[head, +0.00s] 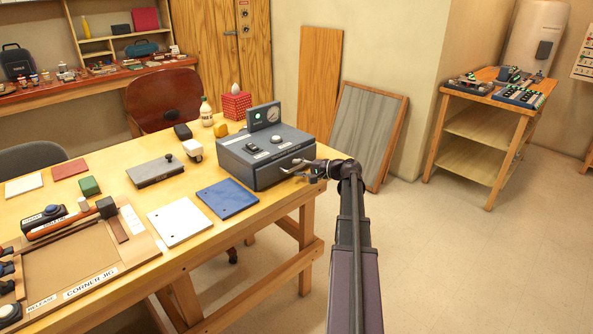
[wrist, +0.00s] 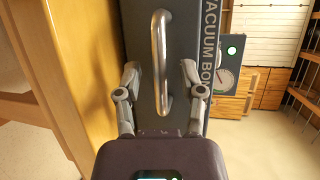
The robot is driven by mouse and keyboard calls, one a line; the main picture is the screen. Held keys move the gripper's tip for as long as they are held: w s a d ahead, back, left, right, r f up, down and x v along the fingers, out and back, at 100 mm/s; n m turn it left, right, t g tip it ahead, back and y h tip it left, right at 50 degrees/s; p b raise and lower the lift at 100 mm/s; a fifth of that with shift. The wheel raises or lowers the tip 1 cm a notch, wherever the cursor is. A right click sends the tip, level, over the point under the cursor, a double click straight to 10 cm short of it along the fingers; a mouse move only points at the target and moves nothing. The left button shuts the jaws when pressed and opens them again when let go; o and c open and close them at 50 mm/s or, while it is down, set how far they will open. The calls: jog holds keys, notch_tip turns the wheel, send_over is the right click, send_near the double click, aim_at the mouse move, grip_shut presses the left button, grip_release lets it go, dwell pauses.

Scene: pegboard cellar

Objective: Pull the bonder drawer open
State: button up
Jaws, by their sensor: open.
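The vacuum bonder (head: 265,155) is a dark grey box with a raised gauge panel, standing at the right end of the wooden table. In the wrist view its front face (wrist: 183,50) bears part of a "VACUUM BO..." label and a silver bar handle (wrist: 160,60). My gripper (head: 300,168) is at the bonder's front right side. In the wrist view my gripper (wrist: 160,75) is open, one finger on each side of the handle, with a gap to the bar on both sides. Whether the drawer stands out at all cannot be told.
The wooden table (head: 130,212) also holds a blue plate (head: 227,198), a white plate (head: 179,221), a grey block (head: 155,170) and a corner jig (head: 75,260). Open floor (head: 470,250) lies to the right. A shelf cart (head: 475,150) stands at the back right.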

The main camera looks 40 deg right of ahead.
jog(key=shift+w+a+f, duration=0.1)
jog(key=shift+w+a, duration=0.15)
jog(key=shift+w, duration=0.1)
grip_shut()
